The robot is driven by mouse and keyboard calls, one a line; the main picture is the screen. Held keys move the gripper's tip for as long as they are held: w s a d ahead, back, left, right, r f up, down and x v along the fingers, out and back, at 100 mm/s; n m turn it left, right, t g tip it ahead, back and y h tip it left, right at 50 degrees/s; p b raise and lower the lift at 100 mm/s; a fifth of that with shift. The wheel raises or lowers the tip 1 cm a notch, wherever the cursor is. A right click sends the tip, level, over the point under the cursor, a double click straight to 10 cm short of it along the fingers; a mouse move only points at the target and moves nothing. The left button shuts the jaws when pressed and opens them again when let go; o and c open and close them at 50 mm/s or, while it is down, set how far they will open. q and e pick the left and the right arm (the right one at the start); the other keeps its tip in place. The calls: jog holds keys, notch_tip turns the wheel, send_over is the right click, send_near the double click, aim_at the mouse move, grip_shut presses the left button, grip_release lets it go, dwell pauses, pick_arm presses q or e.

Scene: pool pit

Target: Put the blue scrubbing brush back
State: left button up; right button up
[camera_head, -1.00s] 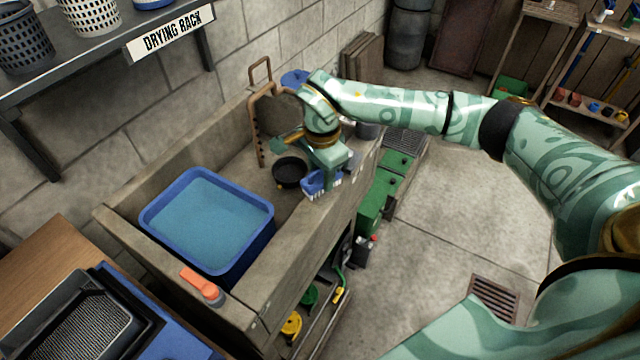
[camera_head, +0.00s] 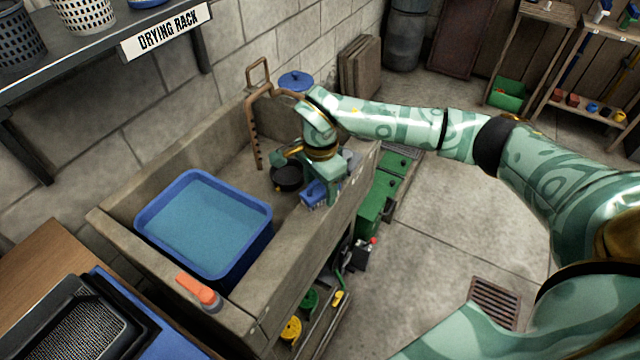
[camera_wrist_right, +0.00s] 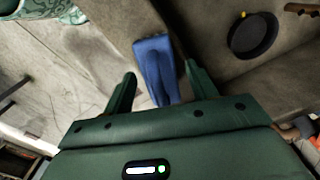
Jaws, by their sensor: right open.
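The blue scrubbing brush (camera_head: 313,195) is at the front rim of the stone sink (camera_head: 285,225), toward its far right end. My right gripper (camera_head: 323,188) is above the brush and partly hides it. In the right wrist view the brush (camera_wrist_right: 157,72) lies between the two spread fingers (camera_wrist_right: 160,75), with a visible gap on each side. The gripper is open and not closed on it. The brush's underside and its contact with the rim are hard to make out. My left gripper is in neither view.
A blue basin of water (camera_head: 205,222) fills the sink's left part. A small black pan (camera_head: 287,178) and a rusty rack (camera_head: 257,125) are close to the gripper. An orange-handled thing (camera_head: 198,290) lies on the near rim. The drying rack shelf (camera_head: 100,45) is upper left.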

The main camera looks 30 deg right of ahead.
notch_tip(320, 180, up, 12)
jog(key=p, duration=0.3)
dwell(1.2)
